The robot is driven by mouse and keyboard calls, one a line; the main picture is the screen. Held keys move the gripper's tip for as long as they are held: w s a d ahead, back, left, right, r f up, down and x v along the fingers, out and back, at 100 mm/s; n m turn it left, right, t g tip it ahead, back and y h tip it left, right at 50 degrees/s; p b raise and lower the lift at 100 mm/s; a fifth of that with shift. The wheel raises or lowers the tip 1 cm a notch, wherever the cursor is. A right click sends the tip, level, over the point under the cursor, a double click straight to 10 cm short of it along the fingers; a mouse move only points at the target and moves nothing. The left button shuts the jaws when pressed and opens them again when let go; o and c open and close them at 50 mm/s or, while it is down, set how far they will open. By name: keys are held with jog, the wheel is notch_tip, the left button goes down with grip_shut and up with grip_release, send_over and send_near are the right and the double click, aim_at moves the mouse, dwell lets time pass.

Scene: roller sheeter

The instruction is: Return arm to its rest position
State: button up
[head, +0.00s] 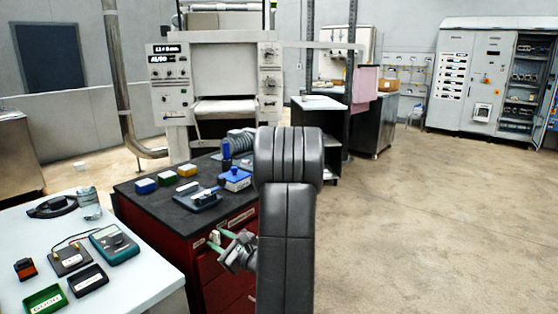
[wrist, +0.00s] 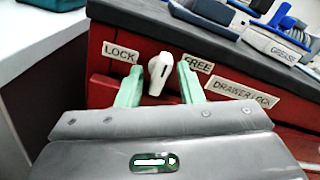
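My gripper (head: 221,236) is in front of the red drawer cabinet (head: 219,266), with its green fingers pointing at the cabinet's upper front. In the wrist view my gripper (wrist: 160,84) is open, its two fingers apart on either side of a white lock knob (wrist: 160,72). Narrow gaps show between the knob and each finger. The knob stands nearly upright, slightly tilted, between the LOCK label (wrist: 120,52) and the FREE label (wrist: 198,64). A DRAWER LOCK label (wrist: 243,92) is to the right. The arm is stretched forward and low.
The cabinet's dark top holds coloured boxes, a blue-lidded box (head: 235,180) and a blue-grey tool (head: 198,199). A white table (head: 145,276) with a meter (head: 113,245) and small trays stands close at left. The sheeter machine (head: 222,70) is behind. Open floor (head: 420,220) lies right.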

jog(key=n, duration=0.5)
dwell(0.7)
